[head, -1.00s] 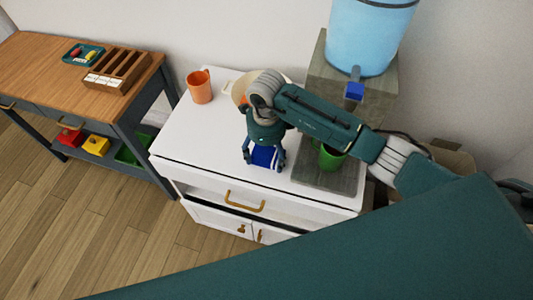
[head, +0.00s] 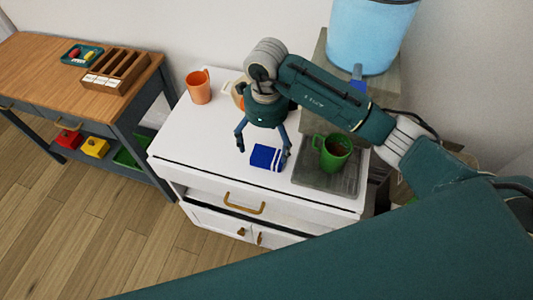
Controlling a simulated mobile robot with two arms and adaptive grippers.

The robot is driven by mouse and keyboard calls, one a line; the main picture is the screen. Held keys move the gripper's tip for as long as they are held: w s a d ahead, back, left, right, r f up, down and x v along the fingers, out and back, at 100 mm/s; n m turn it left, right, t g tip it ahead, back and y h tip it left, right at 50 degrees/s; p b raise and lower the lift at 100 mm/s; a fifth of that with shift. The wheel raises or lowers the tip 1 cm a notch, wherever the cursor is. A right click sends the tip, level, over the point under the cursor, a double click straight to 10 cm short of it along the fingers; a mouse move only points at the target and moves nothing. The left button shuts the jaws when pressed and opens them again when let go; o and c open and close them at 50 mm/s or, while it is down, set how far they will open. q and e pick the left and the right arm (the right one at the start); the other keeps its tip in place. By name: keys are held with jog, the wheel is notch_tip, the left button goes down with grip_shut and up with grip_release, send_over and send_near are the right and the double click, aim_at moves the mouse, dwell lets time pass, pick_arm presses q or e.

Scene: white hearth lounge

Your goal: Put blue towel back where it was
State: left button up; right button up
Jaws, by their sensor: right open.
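The blue towel (head: 266,157), folded with white stripes at one end, lies on the white cabinet top (head: 200,140), left of the grey drip tray. My right gripper (head: 263,150) is open above the towel, its fingers spread to either side and apart from it. My left gripper is not in view.
A green mug (head: 332,152) stands on the grey tray (head: 318,179) below the blue water dispenser (head: 370,35). An orange mug (head: 199,88) stands at the cabinet's back left. A pale round item (head: 237,92) is partly hidden behind my gripper. A wooden sideboard (head: 40,60) stands left.

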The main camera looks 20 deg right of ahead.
notch_tip(320, 180, up, 5)
jog(key=shift+r+b, duration=0.1)
jog(key=shift+b, duration=0.35)
dwell(0.3)
